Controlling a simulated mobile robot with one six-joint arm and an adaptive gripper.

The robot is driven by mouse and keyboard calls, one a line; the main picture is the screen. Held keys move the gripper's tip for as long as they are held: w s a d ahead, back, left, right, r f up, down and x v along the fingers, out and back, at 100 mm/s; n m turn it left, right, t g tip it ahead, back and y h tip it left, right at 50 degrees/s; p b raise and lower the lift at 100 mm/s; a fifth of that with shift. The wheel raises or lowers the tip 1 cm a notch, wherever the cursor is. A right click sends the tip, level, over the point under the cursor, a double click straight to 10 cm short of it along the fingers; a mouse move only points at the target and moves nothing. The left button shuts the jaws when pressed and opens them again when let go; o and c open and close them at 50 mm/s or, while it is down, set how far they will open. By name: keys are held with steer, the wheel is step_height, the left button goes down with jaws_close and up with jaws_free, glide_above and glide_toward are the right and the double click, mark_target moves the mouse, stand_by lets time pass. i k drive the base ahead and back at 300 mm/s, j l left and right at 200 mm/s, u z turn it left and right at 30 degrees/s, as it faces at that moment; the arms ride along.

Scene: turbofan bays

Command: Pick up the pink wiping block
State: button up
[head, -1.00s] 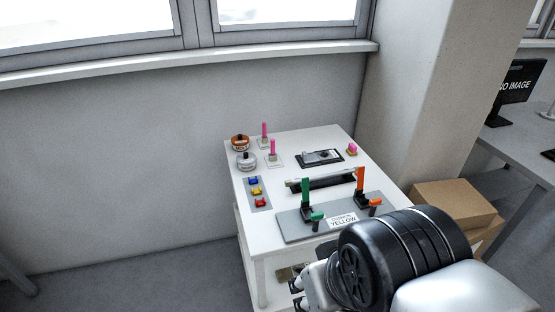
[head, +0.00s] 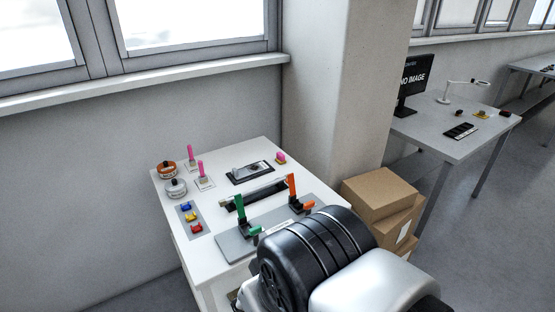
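A small pink block (head: 281,156) sits on a yellowish base near the back right corner of the white table (head: 222,152). It looks like the pink wiping block. My arm's large black joint covers the table's front right part. Only small dark parts at the arm's lower left edge may belong to my gripper (head: 236,299). Its fingers cannot be made out, and it is well apart from the pink block.
The table also holds two round jars (head: 176,187), coloured blocks (head: 193,216), a black-framed device (head: 250,172) and a grey plate with green and orange handles (head: 240,210). A pillar (head: 340,90) and stacked cardboard boxes (head: 380,192) stand to the right.

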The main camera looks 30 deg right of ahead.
mark_target(280, 160)
steer(key=i+l, duration=0.25)
steer(key=l, duration=0.2)
steer(key=i+l, duration=0.25)
steer(key=l, duration=0.15)
steer(key=i+l, duration=0.25)
steer(key=l, duration=0.2)
steer(key=i+l, duration=0.2)
steer(key=l, duration=0.25)
